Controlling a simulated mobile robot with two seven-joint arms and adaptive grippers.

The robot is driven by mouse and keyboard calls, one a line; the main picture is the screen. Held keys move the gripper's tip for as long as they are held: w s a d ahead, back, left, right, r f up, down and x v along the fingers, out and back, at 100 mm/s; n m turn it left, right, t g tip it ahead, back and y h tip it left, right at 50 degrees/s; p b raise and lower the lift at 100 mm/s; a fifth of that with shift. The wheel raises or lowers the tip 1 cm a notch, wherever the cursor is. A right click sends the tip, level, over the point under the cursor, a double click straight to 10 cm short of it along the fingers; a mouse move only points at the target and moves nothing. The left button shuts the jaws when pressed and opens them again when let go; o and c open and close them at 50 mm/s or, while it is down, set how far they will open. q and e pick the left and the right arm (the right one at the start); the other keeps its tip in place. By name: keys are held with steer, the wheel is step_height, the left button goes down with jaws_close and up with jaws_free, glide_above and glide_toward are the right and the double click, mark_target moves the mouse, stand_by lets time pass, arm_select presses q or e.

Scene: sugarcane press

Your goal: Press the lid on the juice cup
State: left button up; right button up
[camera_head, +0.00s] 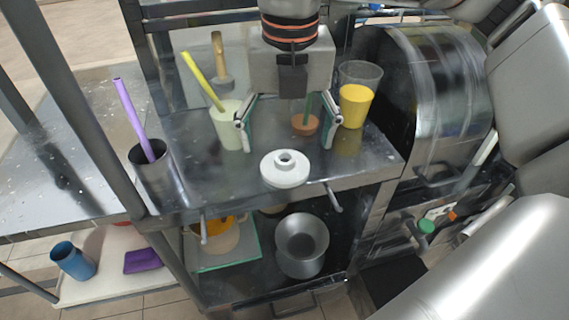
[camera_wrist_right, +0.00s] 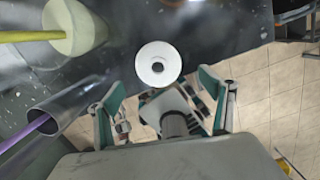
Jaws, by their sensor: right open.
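The white round lid (camera_head: 285,172), with a raised ring and a hole in its middle, lies on the metal table near its front edge. It also shows whole in the right wrist view (camera_wrist_right: 158,50). The juice cup (camera_head: 357,103), clear and partly filled with yellow juice, stands upright at the table's right, with no lid on it. My right gripper (camera_head: 288,130) is open, its two fingers spread wide, above and behind the lid in the head view. Nothing shows held between the fingers. My left gripper is in neither view.
A pale green cup (camera_head: 229,130) with a yellow stick stands left of the gripper. A metal cup (camera_head: 152,180) with a purple stick is at the left edge. A brown pot (camera_head: 304,126) shows between the fingers. A big metal drum (camera_head: 445,95) stands right; a shelf below holds a metal pot (camera_head: 301,262).

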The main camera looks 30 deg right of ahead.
mark_target(285, 155)
steer(key=f, duration=0.2)
steer(key=w+f+b, duration=0.1)
steer(key=f, duration=0.2)
steer(key=shift+d, duration=0.15)
steer(key=c, duration=0.7)
